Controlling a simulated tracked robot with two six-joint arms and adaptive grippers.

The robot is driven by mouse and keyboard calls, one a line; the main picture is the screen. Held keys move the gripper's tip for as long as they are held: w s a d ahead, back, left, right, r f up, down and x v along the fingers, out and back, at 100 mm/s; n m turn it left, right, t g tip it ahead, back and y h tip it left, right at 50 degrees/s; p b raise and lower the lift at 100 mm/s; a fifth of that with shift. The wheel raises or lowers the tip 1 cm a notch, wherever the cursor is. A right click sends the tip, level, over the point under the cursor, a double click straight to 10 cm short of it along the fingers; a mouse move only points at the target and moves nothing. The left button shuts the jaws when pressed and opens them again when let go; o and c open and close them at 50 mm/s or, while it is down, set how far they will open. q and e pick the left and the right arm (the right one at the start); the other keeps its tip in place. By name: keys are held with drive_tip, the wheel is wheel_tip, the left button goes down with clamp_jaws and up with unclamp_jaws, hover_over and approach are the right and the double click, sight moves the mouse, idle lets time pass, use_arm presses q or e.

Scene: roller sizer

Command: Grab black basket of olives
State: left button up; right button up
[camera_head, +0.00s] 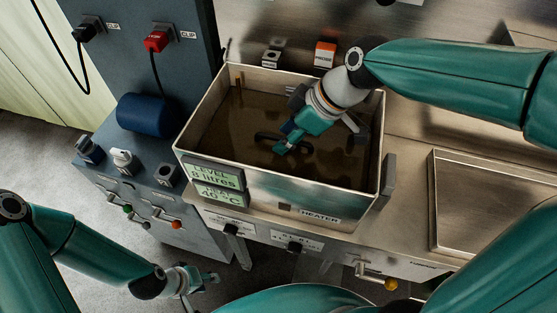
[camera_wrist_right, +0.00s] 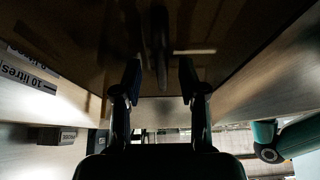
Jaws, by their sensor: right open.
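A dark curved handle (camera_head: 268,136) shows at the brown liquid in the metal tank (camera_head: 290,190). It looks like part of the black basket; the basket's body and any olives cannot be made out. My right gripper (camera_head: 284,148) reaches down into the tank beside the handle. In the right wrist view its two fingers (camera_wrist_right: 160,82) are apart, with a dark upright bar (camera_wrist_right: 160,45), probably the handle, ahead between them and nothing clearly gripped. My left gripper (camera_head: 203,282) is low at the front, away from the tank; its finger opening is unclear.
The tank walls surround my right gripper, with level and temperature displays (camera_head: 215,185) at the front left corner. A shallow metal tray (camera_head: 490,210) lies to the right. A grey cabinet with a blue cylinder (camera_head: 148,115) and knobs stands on the left.

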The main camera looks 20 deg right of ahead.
drive_tip(key=shift+w+a+f, duration=0.15)
drive_tip(key=shift+a+f, duration=0.2)
drive_tip(key=shift+f, duration=0.3)
clamp_jaws()
drive_tip(key=shift+r, duration=0.1)
